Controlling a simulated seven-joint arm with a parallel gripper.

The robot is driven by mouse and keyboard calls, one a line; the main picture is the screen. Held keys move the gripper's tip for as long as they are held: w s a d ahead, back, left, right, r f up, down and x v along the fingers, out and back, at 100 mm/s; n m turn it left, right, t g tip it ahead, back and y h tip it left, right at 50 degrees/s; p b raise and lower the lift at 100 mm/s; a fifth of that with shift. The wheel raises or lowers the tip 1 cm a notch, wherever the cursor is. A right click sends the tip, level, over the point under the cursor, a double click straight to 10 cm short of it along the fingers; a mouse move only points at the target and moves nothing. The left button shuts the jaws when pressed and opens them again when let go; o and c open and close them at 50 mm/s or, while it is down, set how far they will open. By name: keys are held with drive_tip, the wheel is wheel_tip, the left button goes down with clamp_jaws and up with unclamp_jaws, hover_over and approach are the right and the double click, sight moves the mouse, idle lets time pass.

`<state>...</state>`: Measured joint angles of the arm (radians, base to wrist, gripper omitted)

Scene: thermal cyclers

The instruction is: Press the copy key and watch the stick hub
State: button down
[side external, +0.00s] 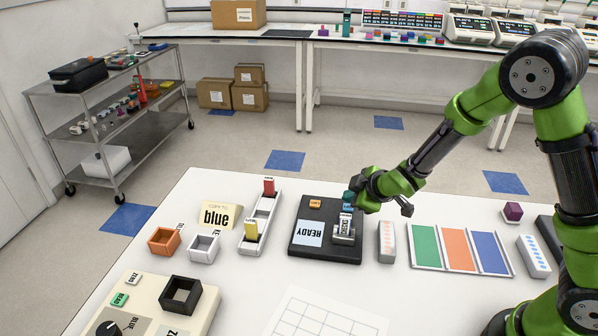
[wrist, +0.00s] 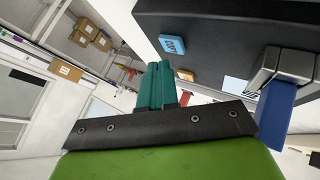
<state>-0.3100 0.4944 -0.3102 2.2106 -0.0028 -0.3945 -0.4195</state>
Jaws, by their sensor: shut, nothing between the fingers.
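The black box that appears to be the stick hub (side external: 326,246) lies on the white table, its pale screen (side external: 310,233) reading READY. It carries an orange key (side external: 315,203) and a blue key (wrist: 172,44); the blue key's lettering is too small to read surely. A metal socket (wrist: 270,66) on it holds a blue stick (wrist: 276,101); the socket also shows in the side view (side external: 344,239). My gripper (side external: 349,196) is shut and empty, its teal fingertips (wrist: 155,68) close to the blue key. I cannot tell whether they touch it.
Left of the hub, a white rack (side external: 262,208) holds a red and a yellow stick. A sign (side external: 218,213) reads "COPY TO blue". Orange (side external: 164,241), white (side external: 203,247) and black (side external: 181,295) bins stand farther left. A white block (side external: 386,242) and a coloured tray (side external: 459,270) lie right.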

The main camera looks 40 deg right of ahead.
sight(350, 209)
drive_tip(key=shift+f, duration=0.1)
idle(0.7)
drive_tip(key=shift+f, duration=0.35)
drive_tip(key=shift+f, duration=0.35)
idle(0.6)
idle(0.3)
drive_tip(key=shift+r, duration=0.75)
drive_tip(key=shift+r, duration=0.15)
drive_tip(key=shift+r, duration=2.4)
